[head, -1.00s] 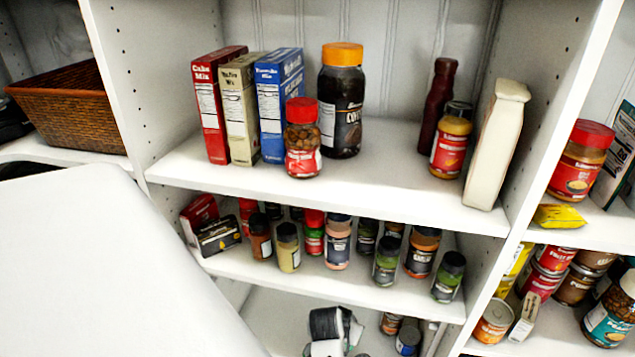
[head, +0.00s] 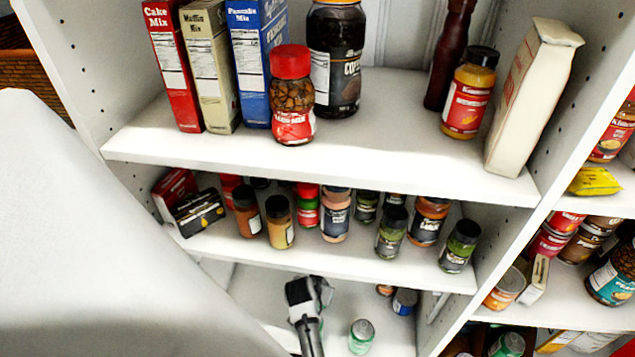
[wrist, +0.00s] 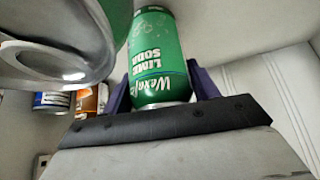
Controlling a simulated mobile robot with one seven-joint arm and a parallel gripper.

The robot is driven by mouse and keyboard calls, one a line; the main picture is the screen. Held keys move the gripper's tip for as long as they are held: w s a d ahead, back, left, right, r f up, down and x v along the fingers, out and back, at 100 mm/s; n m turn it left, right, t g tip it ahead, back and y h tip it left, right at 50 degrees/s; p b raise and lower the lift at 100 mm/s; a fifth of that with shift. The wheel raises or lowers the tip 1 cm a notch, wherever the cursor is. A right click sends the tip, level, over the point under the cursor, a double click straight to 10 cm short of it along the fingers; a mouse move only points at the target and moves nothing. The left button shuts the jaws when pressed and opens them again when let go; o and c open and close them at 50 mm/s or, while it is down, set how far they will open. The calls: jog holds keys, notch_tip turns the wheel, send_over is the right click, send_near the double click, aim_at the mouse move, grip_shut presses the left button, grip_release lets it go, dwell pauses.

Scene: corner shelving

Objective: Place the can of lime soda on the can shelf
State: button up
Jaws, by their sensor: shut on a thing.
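A green can of lime soda (wrist: 160,55) is between the two dark fingers of my gripper (wrist: 158,88), which is shut on it. In the wrist view its label reads upside down. In the head view my gripper (head: 308,290) is at the lowest visible shelf (head: 262,300) of the middle bay, and I cannot make out the held can. A second green can (head: 361,335) stands on that shelf, right of my gripper. A green can with a silver end (wrist: 60,60) is very close to the camera at the left of the wrist view. Whether the held can touches the shelf is unclear.
A blue can (head: 404,301) and an orange one (head: 385,290) stand farther back on the lowest shelf. Spice jars (head: 390,231) fill the shelf above. The right bay holds cans (head: 560,235) too. A divider (head: 520,240) separates the bays.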

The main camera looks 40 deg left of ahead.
jog(key=shift+f, duration=0.15)
jog(key=o, duration=1.2)
jog(key=v, duration=1.2)
jog(key=shift+b, duration=0.3)
